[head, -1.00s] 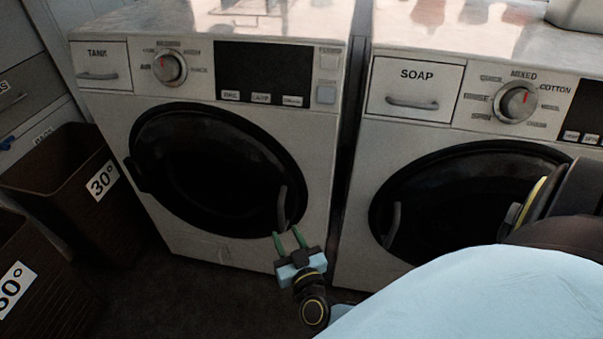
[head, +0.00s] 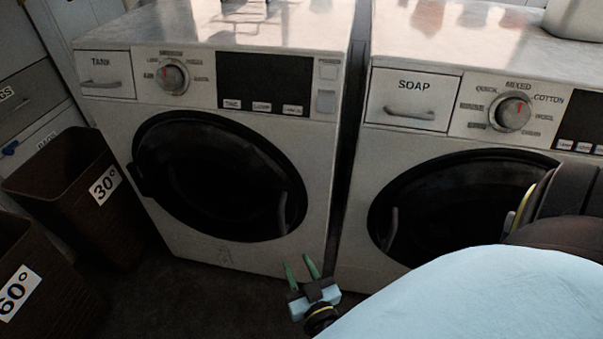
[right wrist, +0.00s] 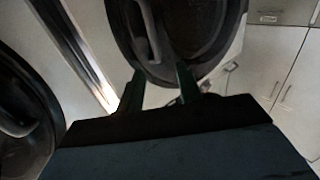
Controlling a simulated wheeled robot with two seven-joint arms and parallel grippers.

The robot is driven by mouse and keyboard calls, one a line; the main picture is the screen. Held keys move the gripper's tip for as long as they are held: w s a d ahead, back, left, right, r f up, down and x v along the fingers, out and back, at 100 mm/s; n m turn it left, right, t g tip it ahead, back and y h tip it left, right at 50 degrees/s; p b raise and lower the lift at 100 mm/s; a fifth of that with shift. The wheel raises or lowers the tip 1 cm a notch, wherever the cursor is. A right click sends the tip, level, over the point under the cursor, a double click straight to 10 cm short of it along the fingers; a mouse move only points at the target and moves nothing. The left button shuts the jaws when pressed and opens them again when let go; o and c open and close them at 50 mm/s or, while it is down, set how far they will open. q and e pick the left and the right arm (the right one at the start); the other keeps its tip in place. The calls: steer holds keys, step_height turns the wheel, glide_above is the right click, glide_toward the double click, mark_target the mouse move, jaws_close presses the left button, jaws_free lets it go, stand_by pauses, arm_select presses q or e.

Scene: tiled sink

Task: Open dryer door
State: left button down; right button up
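The dryer is the left machine, white with a "TANK" drawer (head: 105,73). Its round black door (head: 215,175) looks shut flush with the front. The curved dark door handle (head: 282,213) is at the door's right side. My right gripper (head: 299,264) is below and slightly right of that handle, apart from it, with green fingers spread and nothing between them. In the right wrist view, the two fingers (right wrist: 159,76) point toward a black door, with its handle (right wrist: 150,28) just beyond the fingertips. My left gripper is not in view.
A second white machine with a "SOAP" drawer (head: 414,98) and round door (head: 450,205) stands close on the right, with a narrow gap between. Brown baskets (head: 75,190) stand left of the dryer. Dark floor (head: 190,290) in front is clear.

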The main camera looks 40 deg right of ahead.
steer(key=shift+v, duration=0.8)
steer(key=shift+p, duration=0.35)
